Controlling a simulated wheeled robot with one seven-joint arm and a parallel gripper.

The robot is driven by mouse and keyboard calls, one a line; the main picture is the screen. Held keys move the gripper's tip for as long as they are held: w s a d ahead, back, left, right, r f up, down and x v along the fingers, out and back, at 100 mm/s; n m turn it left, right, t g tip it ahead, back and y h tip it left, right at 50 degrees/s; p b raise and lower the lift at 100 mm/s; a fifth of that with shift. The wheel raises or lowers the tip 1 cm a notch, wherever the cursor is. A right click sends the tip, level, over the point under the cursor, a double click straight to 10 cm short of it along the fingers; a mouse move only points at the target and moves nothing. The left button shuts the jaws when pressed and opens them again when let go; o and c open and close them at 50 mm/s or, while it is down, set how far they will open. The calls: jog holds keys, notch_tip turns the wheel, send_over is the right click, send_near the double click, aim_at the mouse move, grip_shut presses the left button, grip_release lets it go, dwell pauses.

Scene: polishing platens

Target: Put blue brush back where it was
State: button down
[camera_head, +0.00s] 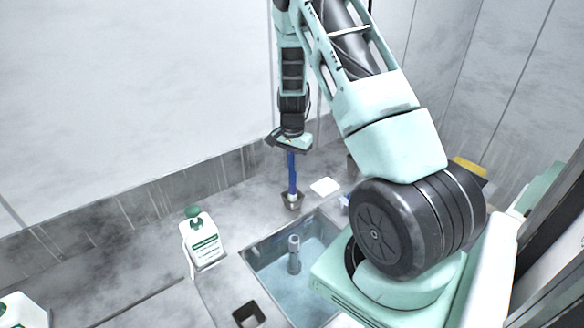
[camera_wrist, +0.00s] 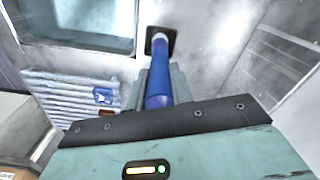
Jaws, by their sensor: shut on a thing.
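The blue brush (camera_head: 292,175) has a long blue handle and stands upright at the back of the counter. Its lower end is in or at a small dark square holder (camera_head: 292,201); I cannot tell how deep it sits. My gripper (camera_head: 291,147) is above the holder, shut on the upper part of the handle. In the wrist view the blue handle (camera_wrist: 158,88) runs from between my fingers to a dark square opening (camera_wrist: 160,42), with a pale section at its far end. The brush's lower end is hidden.
A sunken basin (camera_head: 262,262) with a grey upright post (camera_head: 294,255) lies in front of the holder. A white bottle with a green cap (camera_head: 202,240) stands left. A white block (camera_head: 325,187) lies right of the holder. An empty square hole (camera_head: 248,315) is nearer.

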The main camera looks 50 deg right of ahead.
aim_at(293, 169)
jog(key=shift+f+p, duration=0.3)
jog(key=shift+f, duration=1.05)
jog(key=shift+f, duration=0.15)
jog(key=c, duration=1.2)
grip_release()
jog(key=shift+c, duration=0.2)
